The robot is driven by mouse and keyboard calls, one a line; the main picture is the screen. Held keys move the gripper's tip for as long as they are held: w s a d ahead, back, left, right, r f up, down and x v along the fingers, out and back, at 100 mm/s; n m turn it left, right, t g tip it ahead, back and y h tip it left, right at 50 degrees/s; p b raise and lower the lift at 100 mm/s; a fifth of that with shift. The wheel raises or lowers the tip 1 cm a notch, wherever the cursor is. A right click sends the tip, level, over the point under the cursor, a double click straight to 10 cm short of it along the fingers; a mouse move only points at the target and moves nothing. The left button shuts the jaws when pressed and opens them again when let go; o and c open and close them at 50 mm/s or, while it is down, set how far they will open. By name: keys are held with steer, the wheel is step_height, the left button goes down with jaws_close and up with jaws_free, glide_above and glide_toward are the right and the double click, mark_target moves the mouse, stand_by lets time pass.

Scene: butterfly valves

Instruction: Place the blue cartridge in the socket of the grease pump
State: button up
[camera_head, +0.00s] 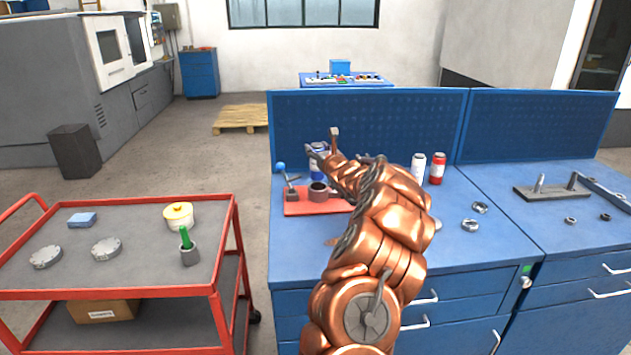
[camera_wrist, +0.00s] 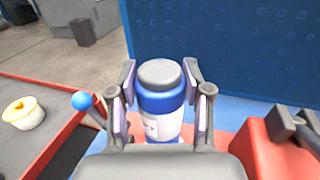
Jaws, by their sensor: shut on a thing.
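The blue cartridge (camera_wrist: 160,104) stands upright between my fingers in the wrist view, with a grey top, blue band and white label. In the head view, it (camera_head: 318,172) shows partly behind my gripper. My gripper (camera_head: 318,151) is shut on it; both fingers also show in the wrist view (camera_wrist: 160,90). The grease pump (camera_head: 300,208) has a red base, a lever with a blue ball and a dark round socket (camera_head: 318,191). The cartridge appears just above or behind the socket; its lower end is hidden, so I cannot tell which.
A white can (camera_head: 418,166) and a red can (camera_head: 437,168) stand right of my arm on the blue bench (camera_head: 470,262). Metal rings lie farther right. A blue panel (camera_head: 375,125) closes the bench's back. A red cart (camera_head: 130,284) stands left, holding several items.

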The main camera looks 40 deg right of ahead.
mark_target(320, 173)
step_height(320, 173, down, 3)
steer(key=shift+s+d+f+p, duration=0.1)
steer(key=shift+s+d+p, duration=0.05)
steer(key=shift+p, duration=0.2)
steer(key=shift+s+a+f+p, duration=0.1)
steer(key=shift+f+p, duration=0.15)
steer(key=shift+f, duration=1.1)
steer(key=shift+s+a+f+p, duration=0.1)
steer(key=shift+f+p, duration=0.15)
steer(key=shift+f, duration=1.05)
jaws_close()
steer(key=o, duration=0.9)
jaws_free()
steer(key=shift+c, duration=0.2)
steer(key=shift+o, duration=0.8)
steer(key=shift+w+d+f, duration=0.1)
steer(key=shift+w+f, duration=0.1)
steer(key=shift+o, duration=1.4)
steer(key=shift+r, duration=0.5)
steer(key=b+v, duration=0.3)
steer(key=v, duration=0.9)
